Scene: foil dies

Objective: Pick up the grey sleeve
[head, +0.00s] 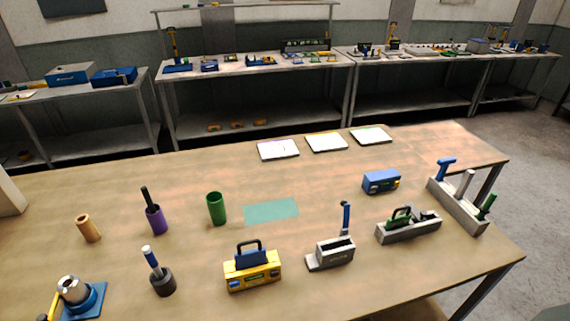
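A dark grey cup-like sleeve (163,283) stands at the front left of the table, with a blue-and-silver handled tool (151,262) upright in it, leaning slightly left. A silver-grey cylinder (71,288) also sits on a blue base (90,299) at the front left corner; I cannot tell which of the two is the grey sleeve. Other sleeves stand behind: a tan one (88,229), a purple one (156,220) with a dark handle in it, and a green one (217,209). Neither of my grippers is in view.
On the wooden table (330,285) are a teal patch (270,211), a yellow-and-blue box (252,274), a grey block (331,256) with a blue handle, a grey tray (410,229), a blue box (381,181) and a tool rack (456,208). The table's back left is clear.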

